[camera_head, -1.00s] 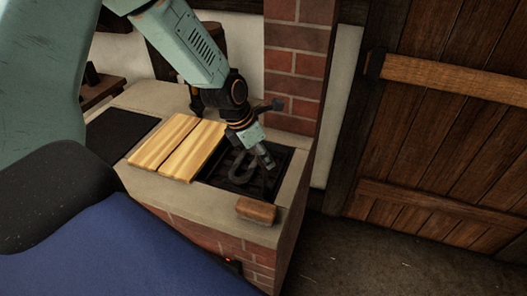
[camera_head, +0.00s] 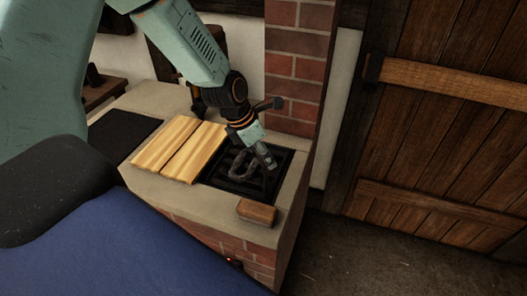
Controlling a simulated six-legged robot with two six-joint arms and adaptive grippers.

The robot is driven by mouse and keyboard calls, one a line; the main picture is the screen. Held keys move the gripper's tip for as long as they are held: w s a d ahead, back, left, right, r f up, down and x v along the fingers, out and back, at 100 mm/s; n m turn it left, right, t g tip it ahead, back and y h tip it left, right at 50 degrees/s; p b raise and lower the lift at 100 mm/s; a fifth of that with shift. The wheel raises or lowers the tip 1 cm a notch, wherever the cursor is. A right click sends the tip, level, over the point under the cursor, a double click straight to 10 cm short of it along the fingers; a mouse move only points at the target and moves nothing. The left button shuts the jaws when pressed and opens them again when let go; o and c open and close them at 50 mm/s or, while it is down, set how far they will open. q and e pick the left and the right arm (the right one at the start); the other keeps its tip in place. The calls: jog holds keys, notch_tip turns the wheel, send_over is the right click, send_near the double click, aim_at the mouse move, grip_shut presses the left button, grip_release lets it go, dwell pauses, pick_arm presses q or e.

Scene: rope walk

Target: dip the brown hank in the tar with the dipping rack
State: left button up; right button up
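My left gripper (camera_head: 267,160) reaches down from the left over the square opening of the brick vat. Its fingers look closed together at the dipping rack (camera_head: 262,184), a black grid that shows in the opening; the exact grip is hard to see. A dark grey loop (camera_head: 241,167) stands or lies over the grid beside the fingers; I cannot tell whether it is the hank or part of the rack. No plainly brown hank is visible. The tar cannot be made out under the grid. My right gripper is out of view.
The vat's pale stone rim (camera_head: 150,186) surrounds the opening. A yellow slatted wooden lid (camera_head: 178,150) lies left of it. A brown block (camera_head: 256,212) sits on the front rim. A brick pillar (camera_head: 298,70) rises close behind; a wooden door (camera_head: 450,130) stands right.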

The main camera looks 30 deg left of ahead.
pick_arm(q)
jog(key=shift+w+f, duration=0.1)
jog(key=shift+v, duration=1.1)
jog(key=v, duration=0.9)
jog(key=shift+r, duration=0.4)
